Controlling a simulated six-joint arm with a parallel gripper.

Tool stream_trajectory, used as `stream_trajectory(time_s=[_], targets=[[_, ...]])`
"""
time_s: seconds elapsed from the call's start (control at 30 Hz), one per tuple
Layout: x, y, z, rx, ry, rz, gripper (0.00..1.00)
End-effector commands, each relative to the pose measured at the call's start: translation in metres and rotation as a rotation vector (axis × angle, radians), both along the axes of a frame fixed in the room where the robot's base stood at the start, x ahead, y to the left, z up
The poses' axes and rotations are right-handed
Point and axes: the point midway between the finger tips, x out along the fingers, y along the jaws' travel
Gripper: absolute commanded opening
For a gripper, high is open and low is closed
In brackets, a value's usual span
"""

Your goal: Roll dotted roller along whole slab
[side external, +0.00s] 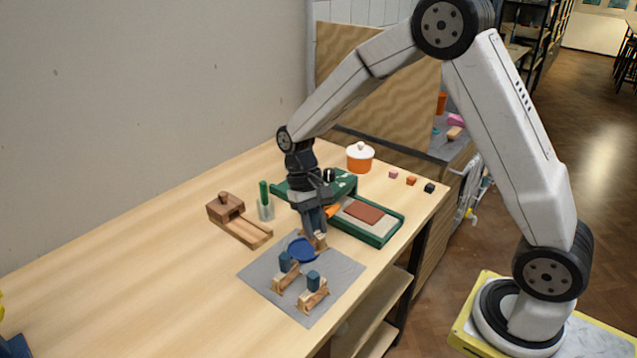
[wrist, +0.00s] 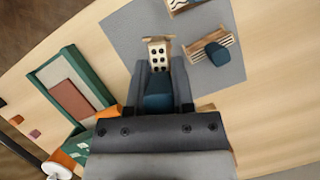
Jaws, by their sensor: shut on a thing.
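My gripper (side external: 315,222) is over the back edge of the grey mat, pointing down. In the wrist view, my gripper (wrist: 161,92) is shut on the teal handle of the dotted roller (wrist: 157,54), whose pale face has black dots. A wooden rest shows beside the roller; I cannot tell if the roller touches it. In the side view the roller is mostly hidden by my fingers. The reddish-brown slab (side external: 364,211) lies flat in a green-rimmed tray (side external: 384,239), behind and right of my gripper. The slab (wrist: 70,105) is left of my gripper in the wrist view.
Two other blue-handled rollers (side external: 285,262) (side external: 313,281) rest on wooden stands on the grey mat (side external: 259,275), near a blue disc (side external: 302,251).

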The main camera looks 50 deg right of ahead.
Motion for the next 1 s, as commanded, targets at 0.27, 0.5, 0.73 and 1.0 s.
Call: stream_trajectory(time_s=[0.27, 0.5, 0.73, 1.0], targets=[[0.006, -0.015, -0.011, 0.0, 0.0, 0.279, 0.0], [0.007, -0.018, -0.014, 0.001, -0.002, 0.344, 0.0], [0.008, -0.018, -0.007, 0.001, -0.003, 0.342, 0.0], [0.008, -0.018, 0.028, 0.0, -0.007, 0.341, 0.0]])
